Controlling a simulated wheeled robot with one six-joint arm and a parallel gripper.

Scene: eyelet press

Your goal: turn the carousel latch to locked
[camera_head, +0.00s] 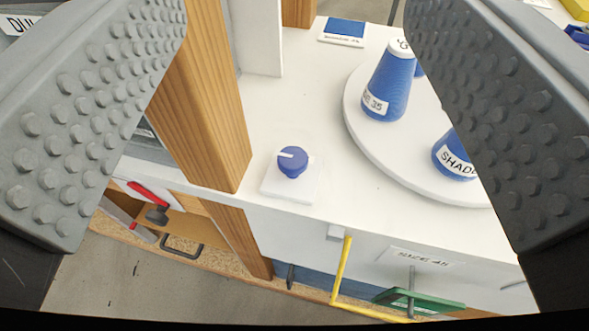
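The carousel latch is most likely the small blue round knob (293,162) with a white pointer line, on a white square base (290,185) near the front edge of the white table. Its pointer is toward the left. The white round carousel (375,148) stands to its right and carries blue thread cones, one of them a cone (391,82) labelled with 35. My gripper (290,225) is open wide and empty. Its two grey studded fingers frame the view at left and right, and the knob lies between them in the picture, apart from both.
A wooden post (200,90) rises just left of the knob. A blue swatch card (345,28) lies at the back. Below the front edge are a yellow rod frame (341,270), a green piece (420,302) and a red-handled part (148,193). The white tabletop behind the knob is clear.

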